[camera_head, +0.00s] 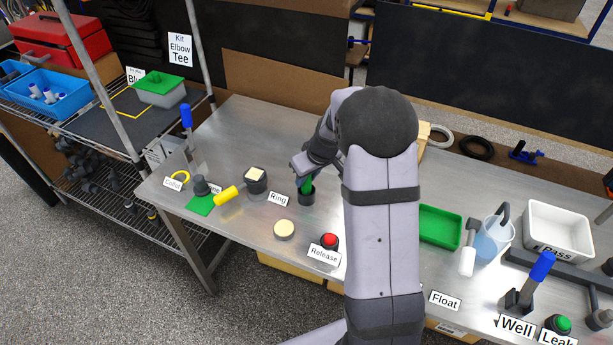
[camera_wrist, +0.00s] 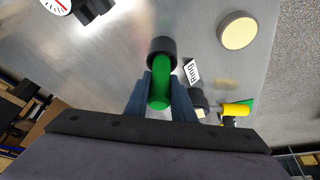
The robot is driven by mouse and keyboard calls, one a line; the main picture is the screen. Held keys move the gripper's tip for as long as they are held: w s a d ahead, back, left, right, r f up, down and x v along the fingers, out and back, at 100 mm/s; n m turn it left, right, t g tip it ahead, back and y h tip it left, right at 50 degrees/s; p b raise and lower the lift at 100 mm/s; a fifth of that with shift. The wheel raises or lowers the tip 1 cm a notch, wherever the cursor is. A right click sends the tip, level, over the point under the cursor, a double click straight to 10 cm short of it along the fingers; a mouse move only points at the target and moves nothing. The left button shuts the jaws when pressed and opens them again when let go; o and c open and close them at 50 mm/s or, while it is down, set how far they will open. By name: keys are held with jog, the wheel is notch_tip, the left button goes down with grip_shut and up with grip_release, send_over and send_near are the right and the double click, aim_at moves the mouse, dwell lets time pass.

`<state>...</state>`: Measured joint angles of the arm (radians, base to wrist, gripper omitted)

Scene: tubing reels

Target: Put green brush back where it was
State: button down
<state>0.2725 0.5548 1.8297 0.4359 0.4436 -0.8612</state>
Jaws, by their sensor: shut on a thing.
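The green brush (camera_wrist: 160,85) is between the fingers of my gripper (camera_wrist: 158,98) in the wrist view, and the gripper is shut on it. The brush's far end is in or right at the mouth of a dark round cup (camera_wrist: 161,47); I cannot tell how deep it sits. In the head view the green brush (camera_head: 306,184) shows above the dark cup (camera_head: 307,196), which stands on the metal table (camera_head: 245,125) to the right of the Ring label. My gripper (camera_head: 304,172) is partly hidden by my arm there.
The Ring label (camera_head: 279,199) and a dark pot (camera_head: 256,181) stand left of the cup. A cream disc (camera_head: 284,229) and the red Release button (camera_head: 329,241) lie nearer the front edge. A green tray (camera_head: 440,226) is to the right. The table behind the pot is clear.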

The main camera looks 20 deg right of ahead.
jog(key=shift+f, duration=0.2)
jog(key=c, duration=1.5)
grip_release()
jog(key=shift+r, duration=0.15)
jog(key=shift+r, duration=0.15)
jog(key=b+v, duration=0.2)
jog(key=v, duration=0.9)
jog(key=shift+s+r, duration=0.2)
jog(key=shift+r, duration=0.15)
jog(key=s+a+f+m+g, duration=0.1)
jog(key=s+a+f, duration=0.2)
jog(key=s, duration=0.4)
jog(key=s+a+f+g, duration=0.2)
jog(key=s+a+f, duration=0.1)
jog(key=s, duration=0.5)
jog(key=s+a+f+m+g+h, duration=0.1)
jog(key=s+a+f, duration=0.3)
jog(key=s, duration=0.4)
jog(key=shift+s+m, duration=0.2)
jog(key=shift+m, duration=0.1)
